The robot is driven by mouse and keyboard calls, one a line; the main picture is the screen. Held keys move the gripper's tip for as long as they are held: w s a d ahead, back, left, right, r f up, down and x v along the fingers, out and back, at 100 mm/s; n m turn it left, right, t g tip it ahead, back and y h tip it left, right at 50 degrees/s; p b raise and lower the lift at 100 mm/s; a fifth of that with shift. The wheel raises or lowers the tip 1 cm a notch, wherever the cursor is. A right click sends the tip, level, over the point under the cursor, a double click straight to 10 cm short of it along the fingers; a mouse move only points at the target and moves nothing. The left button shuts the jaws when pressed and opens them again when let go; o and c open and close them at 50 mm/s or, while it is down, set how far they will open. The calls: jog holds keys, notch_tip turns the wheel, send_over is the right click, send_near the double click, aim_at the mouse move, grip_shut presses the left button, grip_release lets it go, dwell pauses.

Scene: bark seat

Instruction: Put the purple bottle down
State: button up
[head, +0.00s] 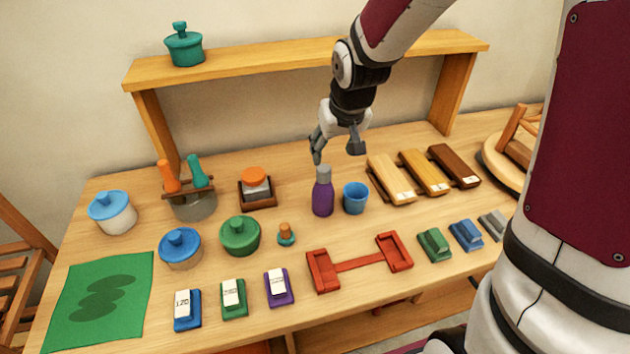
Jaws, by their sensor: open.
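The purple bottle (323,196) has a grey cap and stands upright on the wooden table, just left of a small blue cup (355,198). My gripper (336,157) is open and points down, above and slightly right of the bottle's cap in the head view. Its left finger shows close to the cap; I cannot tell whether it touches. Nothing is between the fingers.
A raised wooden shelf (270,66) stands behind my arm, with a teal pot (184,46) on it. Wooden blocks (424,172) lie right of the cup. A red holder (358,262) lies in front. Lidded pots (240,235) stand left.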

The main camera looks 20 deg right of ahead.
aim_at(324, 169)
jog(key=x, duration=0.6)
jog(key=shift+f, duration=0.2)
jog(key=shift+a+x, duration=0.15)
jog(key=shift+x, duration=1.15)
jog(key=shift+a+x, duration=0.1)
jog(key=shift+x, duration=1.25)
jog(key=shift+w+r, duration=0.1)
jog(key=shift+w, duration=0.1)
jog(key=shift+c, duration=0.2)
grip_shut()
